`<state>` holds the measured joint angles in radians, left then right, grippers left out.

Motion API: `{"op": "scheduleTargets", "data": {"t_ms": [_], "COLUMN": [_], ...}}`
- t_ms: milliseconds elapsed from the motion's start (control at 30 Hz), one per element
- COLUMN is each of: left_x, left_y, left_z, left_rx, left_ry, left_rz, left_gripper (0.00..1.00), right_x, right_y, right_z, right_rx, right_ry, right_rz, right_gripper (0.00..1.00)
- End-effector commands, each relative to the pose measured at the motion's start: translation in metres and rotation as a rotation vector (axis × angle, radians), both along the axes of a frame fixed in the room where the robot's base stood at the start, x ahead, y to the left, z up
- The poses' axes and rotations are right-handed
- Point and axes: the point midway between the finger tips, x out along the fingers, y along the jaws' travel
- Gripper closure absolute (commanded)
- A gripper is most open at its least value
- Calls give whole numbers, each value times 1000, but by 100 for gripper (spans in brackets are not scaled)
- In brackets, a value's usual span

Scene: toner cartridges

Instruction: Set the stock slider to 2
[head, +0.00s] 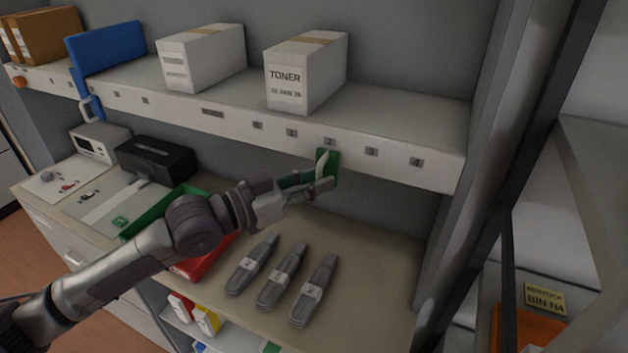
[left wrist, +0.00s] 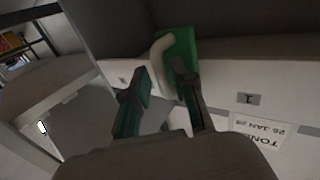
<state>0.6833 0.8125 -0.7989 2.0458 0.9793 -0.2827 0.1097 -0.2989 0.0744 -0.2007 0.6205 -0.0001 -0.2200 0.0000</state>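The stock slider is a green block (head: 334,168) with a pale curved handle (head: 322,163), on the front edge of the upper shelf (head: 445,171). In the head view it sits just below a small label that appears to read 2 (head: 329,142). The left wrist view also shows the green block (left wrist: 181,45) and handle (left wrist: 160,62), with a label reading 1 (left wrist: 248,99) to the right. My left gripper (head: 318,183) is at the slider. Its fingers (left wrist: 162,80) are apart on either side of the handle; contact is unclear. My right gripper is out of view.
Two white toner boxes (head: 305,75) and a blue binder-like object (head: 108,48) stand on the shelf. Several grey cartridges (head: 278,275) lie on the counter below. A green tray (head: 140,225) and black box (head: 155,158) are left. A dark upright (head: 480,150) stands right.

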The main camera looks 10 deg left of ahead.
Motion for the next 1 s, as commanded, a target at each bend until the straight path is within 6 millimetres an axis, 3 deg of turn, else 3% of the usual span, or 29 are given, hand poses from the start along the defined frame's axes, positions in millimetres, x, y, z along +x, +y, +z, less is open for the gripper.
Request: {"op": "scheduleTargets", "data": {"t_ms": [433, 800, 1000], "left_x": [-5, -47, -64], "left_y": [7, 63, 83], "left_z": [0, -1, 1], "left_rx": [1, 6, 5], "left_ry": [-1, 0, -5], "left_rz": [1, 4, 2], "left_gripper": [63, 63, 63], "right_x": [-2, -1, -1], "right_y": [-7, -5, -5], "right_z": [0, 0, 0], "right_rx": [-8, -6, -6], "right_ry": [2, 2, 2], "right_rz": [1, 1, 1], "right_gripper": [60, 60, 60]}}
